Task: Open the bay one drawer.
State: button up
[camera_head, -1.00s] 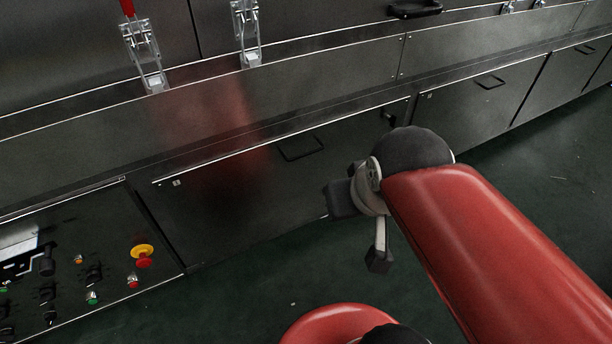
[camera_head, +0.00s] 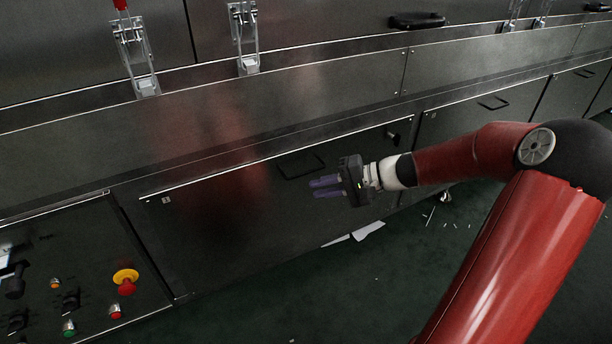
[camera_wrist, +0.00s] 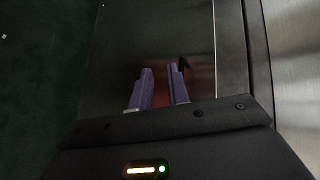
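A wide dark metal drawer front (camera_head: 225,225) with a small label at its upper left looks shut in the lower machine wall; I take it as the bay one drawer. Its black bar handle (camera_head: 300,165) is near the top edge. My gripper (camera_head: 313,187) is in front of this panel, just below and right of the handle in the head view. Its two purple fingers point left, with a gap between them and nothing held. In the wrist view, the fingers (camera_wrist: 160,71) face the dark panel (camera_wrist: 115,40). Part of the handle (camera_wrist: 184,63) shows just past the right fingertip, apparently not between the fingers.
A control panel (camera_head: 75,270) with a yellow-and-red stop button (camera_head: 125,280) is at lower left. A similar panel with a handle (camera_head: 493,102) lies to the right. Toggle clamps (camera_head: 135,55) stand above. White scraps (camera_head: 368,230) lie on the otherwise open green floor.

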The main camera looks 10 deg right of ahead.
aim_at(310, 172)
jog(key=w+d+m+t+y, duration=0.2)
jog(key=w+d+t, duration=0.1)
jog(key=d, duration=0.1)
jog(key=x, duration=0.2)
jog(key=b+x, duration=0.1)
jog(key=x, duration=0.4)
jog(key=shift+w+r+b, duration=0.15)
jog(key=shift+r+b, duration=0.2)
grip_shut()
